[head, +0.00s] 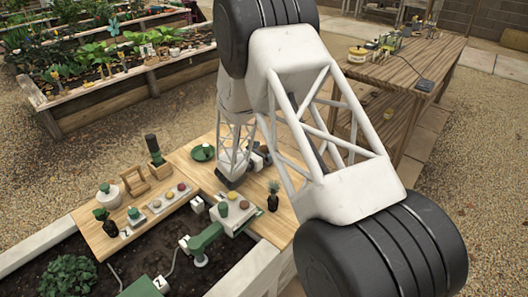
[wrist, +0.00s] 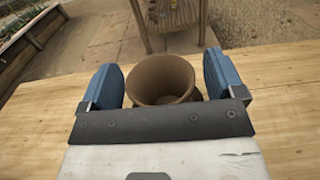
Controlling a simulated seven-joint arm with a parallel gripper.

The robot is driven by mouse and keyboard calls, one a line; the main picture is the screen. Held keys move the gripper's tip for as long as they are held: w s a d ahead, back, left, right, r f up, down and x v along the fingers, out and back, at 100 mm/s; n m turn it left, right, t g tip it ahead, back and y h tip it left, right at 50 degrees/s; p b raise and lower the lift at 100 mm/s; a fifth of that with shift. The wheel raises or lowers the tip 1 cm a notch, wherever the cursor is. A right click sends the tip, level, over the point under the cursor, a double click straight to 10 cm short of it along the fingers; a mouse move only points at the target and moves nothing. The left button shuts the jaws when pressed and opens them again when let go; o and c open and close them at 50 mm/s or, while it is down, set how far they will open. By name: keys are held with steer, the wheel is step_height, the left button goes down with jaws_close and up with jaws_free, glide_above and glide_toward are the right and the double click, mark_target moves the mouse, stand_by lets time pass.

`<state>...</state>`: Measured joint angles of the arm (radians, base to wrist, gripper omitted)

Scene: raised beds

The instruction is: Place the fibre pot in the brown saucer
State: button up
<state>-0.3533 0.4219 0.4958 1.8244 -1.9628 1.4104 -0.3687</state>
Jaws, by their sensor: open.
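The brown pot (wrist: 160,84), which looks like the fibre pot, stands upright on the wooden top in the wrist view. Its round mouth faces up and looks empty. My gripper (wrist: 162,78) is open, with one blue finger on each side of the pot and small gaps showing. A sliver of brown shows low at the pot's right side; I cannot tell whether it is a saucer rim. The pot's base is hidden by my gripper's body. In the head view the pot is hidden behind my arm, and I cannot make out the brown saucer.
A green saucer (head: 202,152) lies left of my arm. A dark pot with a spiky plant (head: 273,198) stands to the right. A tray (head: 232,214) with coloured round items and a green device (head: 204,240) are nearer. Bare wood (wrist: 275,75) flanks the pot.

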steer(key=v, duration=1.2)
steer(key=shift+r, duration=0.1)
steer(key=shift+r, duration=0.1)
stand_by(0.7)
steer(key=s+d+r+m+g+y, duration=0.1)
steer(key=s+d+r+m+g, duration=1.1)
steer(key=s+d+r, duration=0.55)
steer(key=s+d+r+m+y, duration=0.1)
steer(key=s+r+m+y, duration=0.3)
steer(key=s, duration=0.4)
steer(key=s+d+r+m+t+y, duration=0.1)
steer(key=s+r+m+y, duration=0.3)
steer(key=s+m, duration=0.2)
steer(key=s+d+r+m+t+y, duration=0.1)
steer(key=s+r+m+y, duration=0.3)
steer(key=s, duration=0.7)
steer(key=shift+d+m, duration=0.45)
steer(key=shift+m, duration=0.05)
